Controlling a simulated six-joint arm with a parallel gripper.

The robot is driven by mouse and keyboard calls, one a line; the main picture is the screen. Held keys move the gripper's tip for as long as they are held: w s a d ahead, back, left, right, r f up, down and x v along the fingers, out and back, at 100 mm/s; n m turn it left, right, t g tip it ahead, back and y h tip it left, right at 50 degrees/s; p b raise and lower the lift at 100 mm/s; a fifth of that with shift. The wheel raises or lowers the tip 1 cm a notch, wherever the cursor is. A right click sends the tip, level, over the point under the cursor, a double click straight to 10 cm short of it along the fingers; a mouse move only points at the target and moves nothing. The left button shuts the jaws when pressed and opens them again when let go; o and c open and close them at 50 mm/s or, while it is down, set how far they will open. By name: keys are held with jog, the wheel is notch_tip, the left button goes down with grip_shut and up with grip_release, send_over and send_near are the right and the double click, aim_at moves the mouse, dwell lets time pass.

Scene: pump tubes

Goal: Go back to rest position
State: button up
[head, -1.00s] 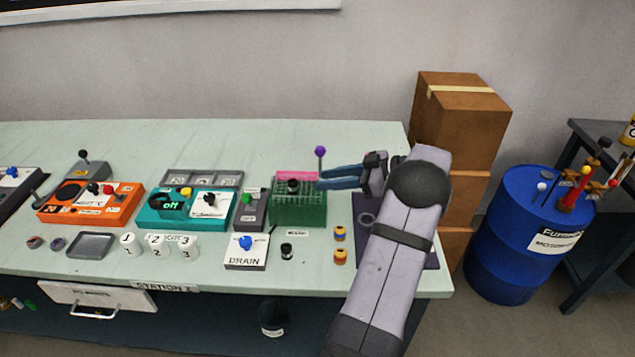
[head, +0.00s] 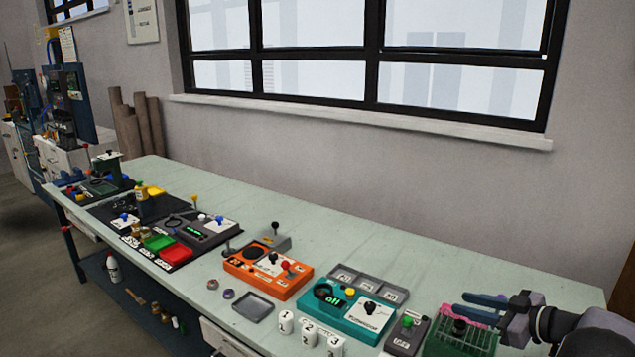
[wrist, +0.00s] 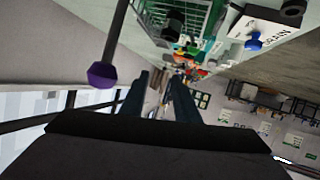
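My gripper (head: 480,306) is at the right end of the bench, its two blue fingers apart and pointing left. It is open, with nothing between the fingers. In the wrist view the gripper (wrist: 160,95) shows a clear gap between its fingers. In the head view the fingers overlap the green box (head: 458,343) with a pink top; their height above it is hard to tell. A purple knob on a stick (wrist: 103,75) is beside the fingers in the wrist view. Most of my arm is out of the head view.
The teal unit (head: 345,311) reading "off", the orange unit (head: 265,270), a grey switch box (head: 407,333) and white numbered cups (head: 309,334) stand left of my gripper. The DRAIN box (wrist: 265,32) shows in the wrist view. The bench's back strip is clear.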

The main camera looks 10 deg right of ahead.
jog(key=w+a+r+m+h+p, duration=0.5)
jog(key=w+a+r+h, duration=0.2)
jog(key=w+a+h, duration=0.15)
jog(key=s+a+f+m+g+y+p, duration=0.1)
jog(key=s+a+f+g+p, duration=0.2)
jog(key=s+a, duration=0.65)
jog(key=s+a+f+g+y, duration=0.1)
jog(key=s+a+f+g, duration=0.35)
jog(key=s, duration=0.75)
jog(key=s+a+f+m+g+y+p, duration=0.15)
jog(key=s+a+g, duration=0.35)
jog(key=s+a, duration=0.5)
notch_tip(320, 180, down, 10)
jog(key=h+b, duration=0.1)
jog(key=b, duration=0.9)
jog(key=shift+s+d+f+b, duration=0.25)
jog(key=shift+s+d+b, duration=0.1)
jog(key=shift+d, duration=0.05)
